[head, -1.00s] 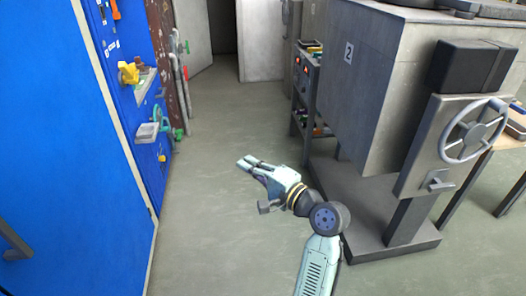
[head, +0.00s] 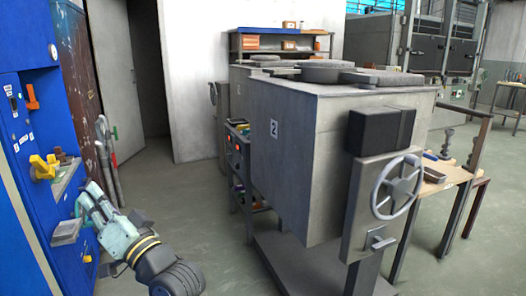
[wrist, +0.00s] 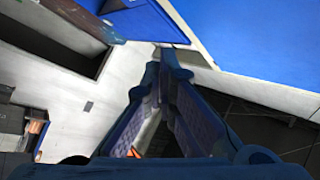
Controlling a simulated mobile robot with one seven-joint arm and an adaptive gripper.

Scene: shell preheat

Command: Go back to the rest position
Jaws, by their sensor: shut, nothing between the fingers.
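My gripper (head: 86,212) is at the lower left of the head view, in front of the blue cabinet (head: 30,215), and overlaps the cabinet's grey ledge in the picture. I cannot tell whether it touches the cabinet. In the wrist view the two fingers (wrist: 166,62) come together at their tips, with nothing held between them. The wrist view is tilted and shows pale wall and blue panels beyond the fingertips.
A grey furnace (head: 320,150) marked 2, with a handwheel (head: 397,187), stands in the middle right. A dark shelf rack (head: 240,170) is beside it. A wooden bench (head: 440,172) is at the right. Grey floor (head: 190,215) is open between cabinet and furnace.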

